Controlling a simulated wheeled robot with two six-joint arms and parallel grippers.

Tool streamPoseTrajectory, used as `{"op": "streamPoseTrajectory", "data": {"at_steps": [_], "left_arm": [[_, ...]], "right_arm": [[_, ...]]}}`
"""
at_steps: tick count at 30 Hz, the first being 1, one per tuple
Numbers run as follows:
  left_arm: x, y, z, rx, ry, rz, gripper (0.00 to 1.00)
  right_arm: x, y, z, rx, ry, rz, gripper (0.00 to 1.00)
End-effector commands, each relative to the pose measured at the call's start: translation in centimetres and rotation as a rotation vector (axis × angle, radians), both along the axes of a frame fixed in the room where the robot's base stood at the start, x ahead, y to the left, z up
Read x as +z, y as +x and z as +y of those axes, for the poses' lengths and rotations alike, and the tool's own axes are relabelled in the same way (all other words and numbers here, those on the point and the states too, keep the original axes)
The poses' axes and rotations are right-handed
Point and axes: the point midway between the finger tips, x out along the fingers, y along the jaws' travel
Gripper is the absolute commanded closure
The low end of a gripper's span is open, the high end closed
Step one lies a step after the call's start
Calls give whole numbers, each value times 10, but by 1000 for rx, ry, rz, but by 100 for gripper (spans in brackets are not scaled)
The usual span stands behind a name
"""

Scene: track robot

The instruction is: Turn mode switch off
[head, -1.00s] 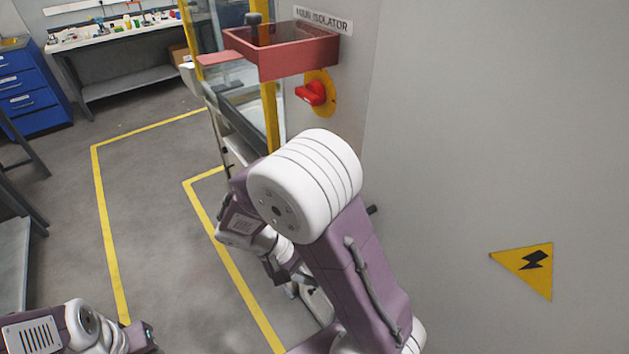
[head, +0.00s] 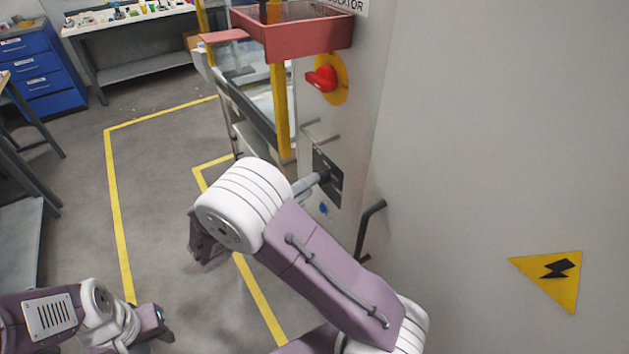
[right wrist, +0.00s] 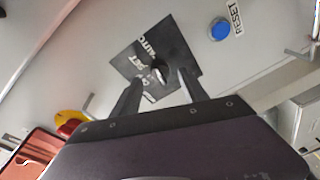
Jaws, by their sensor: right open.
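The mode switch is a black plate (head: 328,177) on the grey cabinet face in the head view. My white arm joint hides most of this gripper in the head view. My left gripper (head: 162,326) is low at the left, its jaw gap unclear.
A blue RESET button (right wrist: 219,29) is beside the plate. A red isolator knob (head: 321,78) on a yellow disc and a red tray (head: 310,40) are above. A black bent handle (head: 368,228) sticks out at right. The floor at left is clear.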

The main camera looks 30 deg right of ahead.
Motion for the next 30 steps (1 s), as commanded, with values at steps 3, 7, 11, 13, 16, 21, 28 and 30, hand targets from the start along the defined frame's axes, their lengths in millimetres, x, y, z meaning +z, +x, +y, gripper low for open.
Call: {"op": "streamPoseTrajectory", "data": {"at_steps": [3, 7, 11, 13, 16, 21, 28, 30], "left_arm": [[4, 0, 0, 0, 0, 0, 64], [4, 0, 0, 0, 0, 0, 64], [4, 0, 0, 0, 0, 0, 64], [4, 0, 0, 0, 0, 0, 64], [4, 0, 0, 0, 0, 0, 64], [4, 0, 0, 0, 0, 0, 64], [6, 0, 0, 0, 0, 0, 64], [9, 0, 0, 0, 0, 0, 64]], "right_arm": [[1, 4, -19, -4, 0, 1, 48], [0, 6, -27, -2, 0, 1, 48], [0, 6, -29, -1, 1, 1, 48], [0, 6, -28, -1, 1, 1, 48], [0, 6, -28, -1, 1, 1, 65], [0, 6, -28, 0, 2, 1, 100], [1, 6, -28, -1, 1, 21, 100], [1, 6, -28, -1, -1, 43, 100]]}}
